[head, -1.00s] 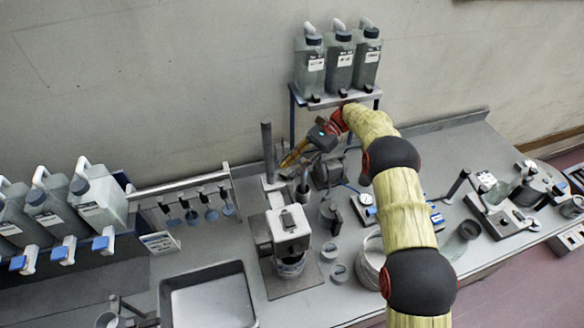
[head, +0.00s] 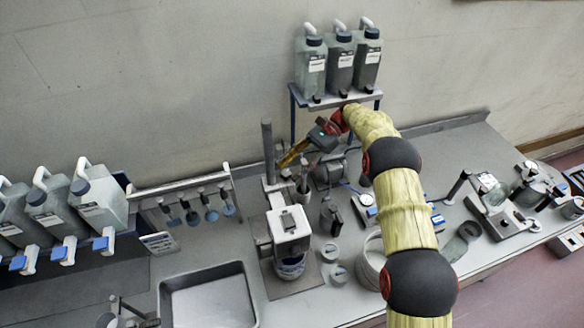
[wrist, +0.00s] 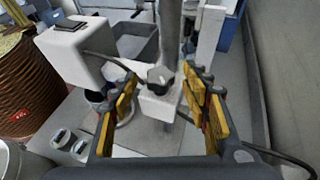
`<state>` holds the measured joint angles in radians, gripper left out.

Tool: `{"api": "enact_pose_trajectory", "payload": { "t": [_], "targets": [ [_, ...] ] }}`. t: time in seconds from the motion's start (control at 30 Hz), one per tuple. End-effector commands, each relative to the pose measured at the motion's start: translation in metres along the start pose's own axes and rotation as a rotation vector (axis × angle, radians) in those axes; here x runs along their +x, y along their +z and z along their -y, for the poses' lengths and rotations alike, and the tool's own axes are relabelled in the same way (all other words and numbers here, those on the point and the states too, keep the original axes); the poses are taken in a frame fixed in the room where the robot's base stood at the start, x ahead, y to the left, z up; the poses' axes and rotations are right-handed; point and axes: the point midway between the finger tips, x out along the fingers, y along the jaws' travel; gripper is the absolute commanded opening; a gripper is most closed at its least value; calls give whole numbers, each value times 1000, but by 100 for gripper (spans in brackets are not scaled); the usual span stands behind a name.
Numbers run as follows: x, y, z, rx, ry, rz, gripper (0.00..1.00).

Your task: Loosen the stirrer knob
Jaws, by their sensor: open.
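The stirrer (head: 289,222) stands on the bench, with a white box-shaped head and an upright grey post (head: 268,150). In the wrist view its dark lobed knob (wrist: 160,78) sits on a white clamp block (wrist: 158,103) at the post. My gripper (wrist: 163,105) is open. Its yellow-padded fingers stand to the left and right of the knob and block in that picture, with gaps on both sides and no visible contact. The knob cannot be made out there.
The stirrer's white head (wrist: 75,45) lies left of my fingers, with a dark cable beside it. Jugs on a shelf (head: 340,98) stand behind my arm. A sink tray (head: 210,298), a bucket (head: 372,262) and small cups are around the stirrer. The wall is close behind.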

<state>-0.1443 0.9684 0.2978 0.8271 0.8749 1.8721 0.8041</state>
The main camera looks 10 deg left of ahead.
Motion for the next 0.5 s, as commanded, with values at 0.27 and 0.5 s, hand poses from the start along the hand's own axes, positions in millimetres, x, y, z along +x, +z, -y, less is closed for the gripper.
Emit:
{"api": "enact_pose_trajectory", "payload": {
  "t": [0.27, 0.5],
  "targets": [
    [-16, 37, 0, -3, -1, -1, 47],
    [-31, 74, 1, -2, -1, -1, 47]
  ]
}}
